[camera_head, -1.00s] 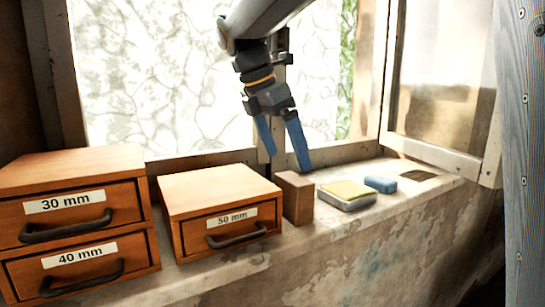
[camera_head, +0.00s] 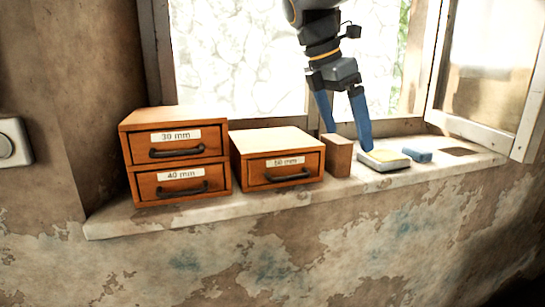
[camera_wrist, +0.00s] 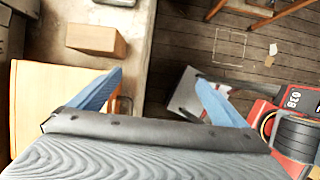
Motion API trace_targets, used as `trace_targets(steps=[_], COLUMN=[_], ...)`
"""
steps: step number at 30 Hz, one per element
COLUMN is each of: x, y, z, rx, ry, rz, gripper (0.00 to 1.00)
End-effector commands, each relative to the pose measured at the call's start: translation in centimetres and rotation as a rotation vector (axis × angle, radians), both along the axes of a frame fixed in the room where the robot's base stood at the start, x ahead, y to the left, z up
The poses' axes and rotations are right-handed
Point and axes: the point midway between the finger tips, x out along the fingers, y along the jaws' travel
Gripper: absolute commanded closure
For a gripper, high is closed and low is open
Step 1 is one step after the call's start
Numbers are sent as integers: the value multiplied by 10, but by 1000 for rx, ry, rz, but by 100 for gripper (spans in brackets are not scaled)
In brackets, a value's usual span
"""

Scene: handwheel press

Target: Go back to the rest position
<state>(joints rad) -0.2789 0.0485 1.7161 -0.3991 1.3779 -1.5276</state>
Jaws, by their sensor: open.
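My gripper (camera_head: 348,140) is open and empty, pointing down in front of the window with its two blue fingers apart. In the head view its fingers overlap the area around a brown wooden block (camera_head: 338,157) on the sill; contact cannot be told there. In the wrist view my gripper (camera_wrist: 160,78) has nothing between its fingers, and the wooden block (camera_wrist: 95,38) lies apart from them. The rest position has no visible mark.
Wooden floor (camera_wrist: 180,50) and a red machine (camera_wrist: 290,87) show in the wrist view.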

Motion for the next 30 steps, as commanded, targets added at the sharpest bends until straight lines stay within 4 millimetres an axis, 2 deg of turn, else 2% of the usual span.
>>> trace_targets(steps=[11,17,20,23,27,30], x=[-8,-22,-33,-52,-92,-118], y=[-7,-12,-16,-21,-29,-34], z=[-59,-109,-141,-181,-243,-275], rx=[95,177,227,291,381,426], ry=[-62,-110,-139,-176,-236,-276], rz=[-226,-440,-595,-810,-1209,-1469], gripper=[3,3,3,3,3,3])
